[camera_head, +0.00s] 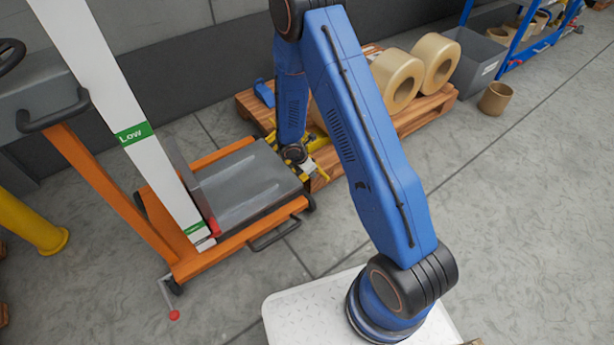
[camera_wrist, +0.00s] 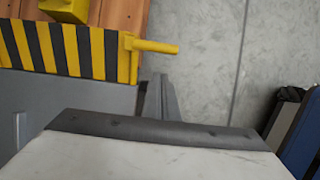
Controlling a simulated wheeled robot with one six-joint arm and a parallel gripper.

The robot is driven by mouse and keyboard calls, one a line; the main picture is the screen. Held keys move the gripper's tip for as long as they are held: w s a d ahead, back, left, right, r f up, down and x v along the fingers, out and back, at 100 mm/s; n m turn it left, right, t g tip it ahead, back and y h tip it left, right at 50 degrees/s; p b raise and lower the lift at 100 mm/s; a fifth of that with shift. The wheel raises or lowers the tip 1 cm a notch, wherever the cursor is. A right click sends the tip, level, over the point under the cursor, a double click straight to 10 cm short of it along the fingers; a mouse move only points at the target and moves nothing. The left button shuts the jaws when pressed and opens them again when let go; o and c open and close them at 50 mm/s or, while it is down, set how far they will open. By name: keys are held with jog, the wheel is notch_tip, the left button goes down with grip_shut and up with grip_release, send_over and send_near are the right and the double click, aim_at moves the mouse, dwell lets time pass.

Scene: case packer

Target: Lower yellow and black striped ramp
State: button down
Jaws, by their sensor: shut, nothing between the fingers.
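The yellow and black striped ramp (camera_wrist: 65,48) fills the upper left of the wrist view, along the edge of a grey plate. A yellow bar (camera_wrist: 155,46) sticks out from its right end. In the head view only yellow parts of the ramp (camera_head: 317,142) show behind my arm, between the lift's grey platform and the wooden pallet. My gripper (camera_wrist: 161,95) is shut and empty, just below the yellow bar in the wrist view; I see no contact. In the head view my gripper (camera_head: 308,168) is at the platform's far right corner. The ramp's tilt is unclear.
The orange lift (camera_head: 236,250) with its grey platform (camera_head: 245,185) stands at left. A wooden pallet (camera_head: 415,118) carries large tan rolls (camera_head: 398,80). A grey bin (camera_head: 472,55) and a small tan roll (camera_head: 496,98) stand beyond. The floor at right is clear.

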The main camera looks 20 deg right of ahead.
jog(key=shift+y, duration=0.3)
jog(key=d+f, duration=0.1)
jog(key=d, duration=0.1)
jog(key=w+d+f, duration=0.1)
jog(key=d, duration=0.2)
jog(key=w+d+f, duration=0.1)
jog(key=d, duration=0.1)
jog(key=shift+w+d+f, duration=0.15)
jog(key=shift+d+f, duration=0.05)
jog(key=shift+f, duration=0.1)
jog(key=shift+w+d+f, duration=0.2)
jog(key=shift+d+f, duration=0.3)
jog(key=shift+f, duration=0.2)
jog(key=shift+w+d+f, duration=0.15)
jog(key=shift+d+f, duration=0.3)
jog(key=shift+f, duration=0.2)
jog(key=shift+r, duration=0.1)
